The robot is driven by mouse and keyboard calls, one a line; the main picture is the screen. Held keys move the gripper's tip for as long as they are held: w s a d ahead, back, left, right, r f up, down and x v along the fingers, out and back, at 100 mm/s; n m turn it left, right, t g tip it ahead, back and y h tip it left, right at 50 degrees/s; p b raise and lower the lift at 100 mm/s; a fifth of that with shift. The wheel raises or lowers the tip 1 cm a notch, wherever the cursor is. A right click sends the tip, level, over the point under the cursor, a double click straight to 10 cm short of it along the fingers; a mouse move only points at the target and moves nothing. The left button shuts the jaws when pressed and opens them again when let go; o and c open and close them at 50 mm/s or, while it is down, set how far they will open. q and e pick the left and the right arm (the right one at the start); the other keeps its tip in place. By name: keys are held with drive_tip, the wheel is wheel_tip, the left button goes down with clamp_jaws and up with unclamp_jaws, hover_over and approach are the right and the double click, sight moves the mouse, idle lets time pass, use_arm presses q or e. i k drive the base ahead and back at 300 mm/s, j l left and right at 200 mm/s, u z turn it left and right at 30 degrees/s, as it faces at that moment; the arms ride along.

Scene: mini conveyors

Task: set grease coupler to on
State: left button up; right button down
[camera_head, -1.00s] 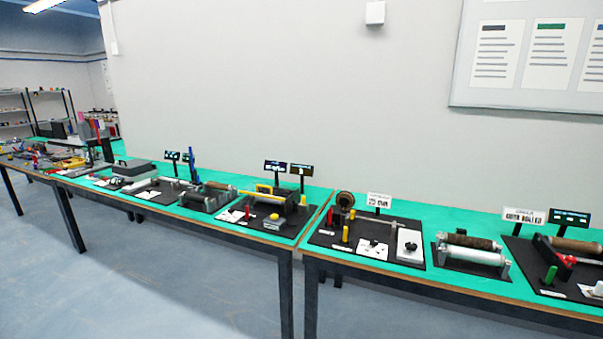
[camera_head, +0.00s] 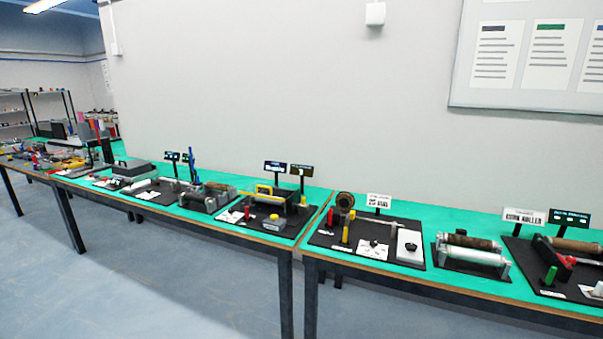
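Neither of my grippers is in view. I cannot tell for certain which device is the grease coupler. One black board on the right table carries a brown round piece (camera_head: 346,200), a small yellow post (camera_head: 345,235), a thin metal rod and a white block with a black knob (camera_head: 410,246). A small sign (camera_head: 379,201) stands behind it, its text too small to read surely. At the right edge another board holds a green post (camera_head: 549,276) and a red handle (camera_head: 567,261), partly cut off by the frame.
Two green-topped tables meet near the middle with a narrow gap. A roller unit (camera_head: 473,252) sits on the right table. The left table holds a device with a yellow bar (camera_head: 264,190) and a grey case (camera_head: 134,170). The floor (camera_head: 150,285) in front is clear.

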sight(303, 207)
drive_tip(key=i+j+z, duration=0.15)
drive_tip(key=i+j, duration=0.6)
